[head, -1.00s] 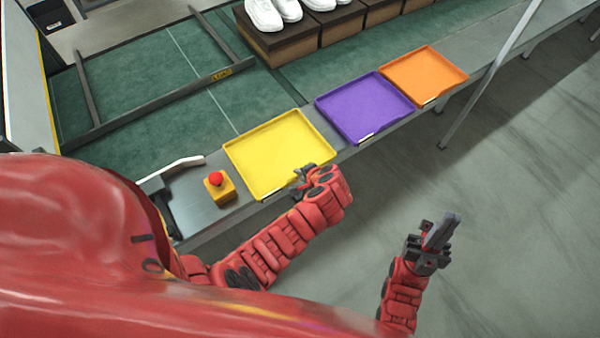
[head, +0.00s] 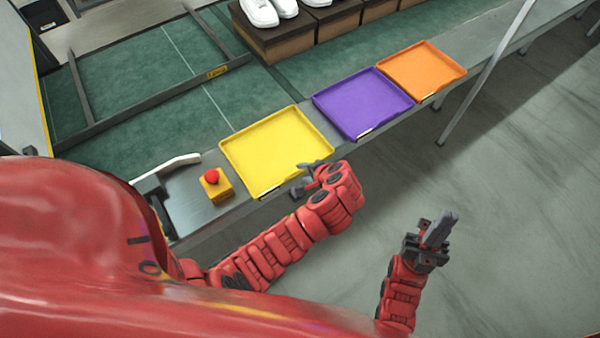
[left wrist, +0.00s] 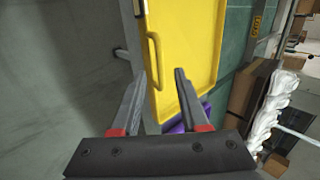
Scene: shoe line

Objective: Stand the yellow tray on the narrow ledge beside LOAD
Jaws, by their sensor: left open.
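The yellow tray (head: 275,145) lies flat on the narrow grey metal ledge (head: 190,205) along the green conveyor, in front of the small yellow LOAD tag (head: 217,72). My left gripper (head: 301,181) is open and empty at the tray's near edge, towards its right corner. In the left wrist view the tray (left wrist: 190,50) fills the middle. Its yellow handle (left wrist: 154,60) shows between the two fingertips (left wrist: 160,74), with no grip on it. My right gripper (head: 440,231) hangs over the floor, clear of everything; its finger gap cannot be made out.
A purple tray (head: 362,103) and an orange tray (head: 421,70) lie further right on the ledge. A red button on a yellow box (head: 215,185) stands left of the yellow tray. Brown boxes (head: 290,40) with white shoes stand behind. A metal post (head: 485,70) rises at right.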

